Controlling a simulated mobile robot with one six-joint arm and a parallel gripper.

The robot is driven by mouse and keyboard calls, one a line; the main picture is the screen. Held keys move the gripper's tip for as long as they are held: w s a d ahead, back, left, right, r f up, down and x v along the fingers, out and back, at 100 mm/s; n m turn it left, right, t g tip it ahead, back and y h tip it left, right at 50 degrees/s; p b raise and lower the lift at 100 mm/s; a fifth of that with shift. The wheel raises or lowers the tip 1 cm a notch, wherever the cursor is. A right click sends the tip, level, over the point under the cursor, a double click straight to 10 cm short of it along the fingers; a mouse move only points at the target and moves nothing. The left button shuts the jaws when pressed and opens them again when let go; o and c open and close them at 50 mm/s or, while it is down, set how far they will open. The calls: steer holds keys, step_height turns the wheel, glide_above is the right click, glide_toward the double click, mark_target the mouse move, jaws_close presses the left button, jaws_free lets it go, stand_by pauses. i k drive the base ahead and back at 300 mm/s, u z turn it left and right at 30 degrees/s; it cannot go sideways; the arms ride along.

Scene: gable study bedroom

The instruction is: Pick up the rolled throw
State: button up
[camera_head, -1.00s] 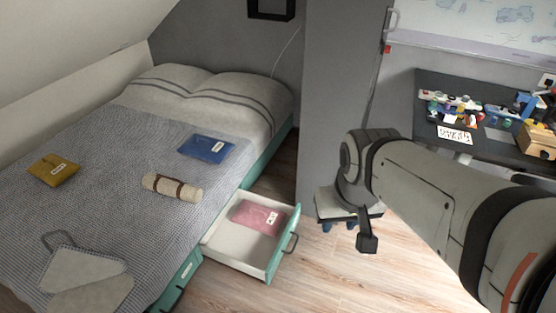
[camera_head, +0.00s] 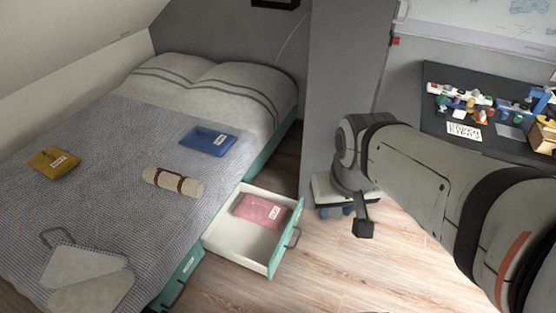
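The rolled throw (camera_head: 173,182) is a cream roll with brown straps. It lies on its side on the grey checked bed cover (camera_head: 110,150), near the bed's right edge, behind and left of the open drawer. My gripper (camera_head: 363,228) hangs over the floor to the right of the bed and drawer, well apart from the throw. It shows small and dark, and I cannot make out whether its fingers are apart. Nothing hides the throw.
A yellow pouch (camera_head: 54,163), a blue pouch (camera_head: 208,141) and grey flat pieces (camera_head: 82,270) lie on the bed. The open drawer (camera_head: 233,243) holds a pink packet (camera_head: 260,210) and juts over the floor. A cluttered dark desk (camera_head: 450,80) stands at right.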

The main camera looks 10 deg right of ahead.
mark_target(161, 177)
steer(key=u, duration=0.25)
steer(key=i, duration=1)
steer(key=u, duration=0.65)
